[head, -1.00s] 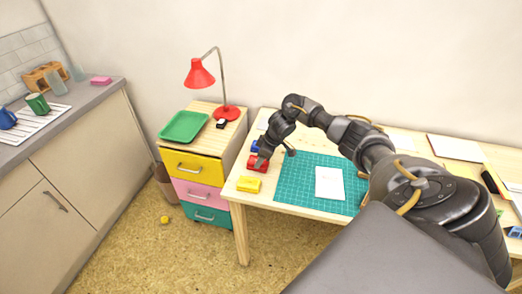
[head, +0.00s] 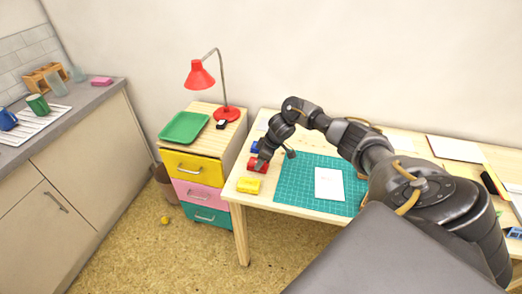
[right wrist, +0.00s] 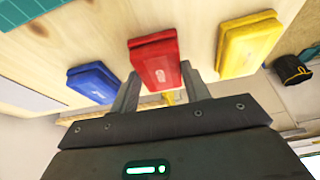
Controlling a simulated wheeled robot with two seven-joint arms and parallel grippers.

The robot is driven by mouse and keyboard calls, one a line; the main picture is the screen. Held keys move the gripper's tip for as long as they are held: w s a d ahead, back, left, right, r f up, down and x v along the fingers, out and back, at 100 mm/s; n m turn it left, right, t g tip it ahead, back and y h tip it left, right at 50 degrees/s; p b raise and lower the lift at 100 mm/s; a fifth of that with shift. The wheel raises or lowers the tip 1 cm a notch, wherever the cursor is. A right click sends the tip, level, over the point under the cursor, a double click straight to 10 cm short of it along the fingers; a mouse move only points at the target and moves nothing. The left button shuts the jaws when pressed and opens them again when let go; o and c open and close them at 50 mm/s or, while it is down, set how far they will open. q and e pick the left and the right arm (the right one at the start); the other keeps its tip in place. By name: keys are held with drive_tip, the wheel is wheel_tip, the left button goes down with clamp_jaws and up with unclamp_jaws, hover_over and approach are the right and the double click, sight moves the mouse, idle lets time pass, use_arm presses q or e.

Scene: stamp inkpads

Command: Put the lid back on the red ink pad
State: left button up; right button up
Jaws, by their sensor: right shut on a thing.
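The red ink pad (head: 254,165) is near the back left of the desk, partly hidden by my right gripper (head: 263,163). In the right wrist view, the gripper (right wrist: 160,92) has a finger on each side of the red piece and is shut on its lid (right wrist: 155,62). The lid lies over the pad, lined up with it as far as I can tell; whether it is fully seated is unclear. My left gripper is not in view.
A blue ink pad (right wrist: 92,82) and a yellow ink pad (right wrist: 248,43) stand close on either side of the red one. A green cutting mat (head: 295,180) with a white sheet (head: 329,184) lies to the right. The desk's front edge is near the yellow pad.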

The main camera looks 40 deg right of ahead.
drive_tip(key=shift+p, duration=0.35)
idle(0.3)
idle(0.4)
drive_tip(key=o, duration=1)
drive_tip(key=shift+o, duration=0.3)
drive_tip(key=o, duration=0.4)
drive_tip(key=shift+c, duration=0.2)
drive_tip(key=shift+r, duration=0.1)
wheel_tip(320, 180, up, 7)
drive_tip(key=p, duration=0.7)
drive_tip(key=shift+p, duration=0.4)
